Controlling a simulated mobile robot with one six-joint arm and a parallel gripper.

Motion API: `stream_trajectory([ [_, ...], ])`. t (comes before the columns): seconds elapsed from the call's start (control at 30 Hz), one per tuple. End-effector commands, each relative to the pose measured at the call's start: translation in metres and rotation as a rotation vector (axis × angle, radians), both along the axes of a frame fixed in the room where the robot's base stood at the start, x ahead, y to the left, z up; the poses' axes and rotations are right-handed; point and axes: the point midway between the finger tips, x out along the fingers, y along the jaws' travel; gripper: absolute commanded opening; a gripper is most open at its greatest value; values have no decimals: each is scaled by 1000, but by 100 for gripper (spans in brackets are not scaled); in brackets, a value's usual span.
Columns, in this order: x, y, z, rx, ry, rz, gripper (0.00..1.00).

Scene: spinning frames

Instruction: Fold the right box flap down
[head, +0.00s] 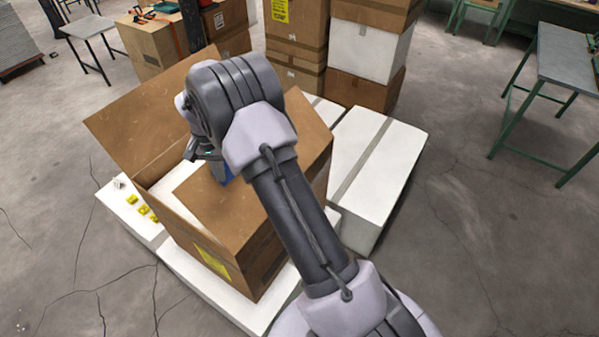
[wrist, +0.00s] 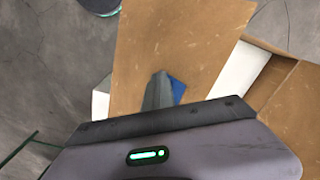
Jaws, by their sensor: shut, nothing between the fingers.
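The open brown cardboard box (head: 190,232) sits in the middle of the head view. Its left flap (head: 140,115) stands up and leans outward. Its right flap (head: 235,215) lies nearly flat over the right part of the opening, and white shows inside between the flaps. My gripper (head: 205,153) is over the box, partly hidden by my own wrist. In the wrist view, my gripper (wrist: 160,82) is shut and empty, in front of a brown cardboard panel (wrist: 185,40). A blue patch (wrist: 178,90) shows beside the fingertips. I cannot tell whether they touch the panel.
The box stands on low white blocks (head: 220,290). A long white box (head: 375,160) lies to its right. Stacked boxes (head: 370,50) rise behind, and a green-legged table (head: 570,60) stands at the far right. The floor (head: 490,240) at right is clear.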

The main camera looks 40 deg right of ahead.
Motion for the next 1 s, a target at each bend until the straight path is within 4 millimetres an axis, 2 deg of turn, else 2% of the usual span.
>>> stream_trajectory([
  [0.07, 5, -4, 4, -6, -15, 3, 0],
  [0.17, 8, -3, 1, -6, -17, 3, 0],
  [0.63, 46, 10, -39, -7, -15, 3, 0],
  [1.0, 51, 11, -42, -8, -17, 3, 0],
])
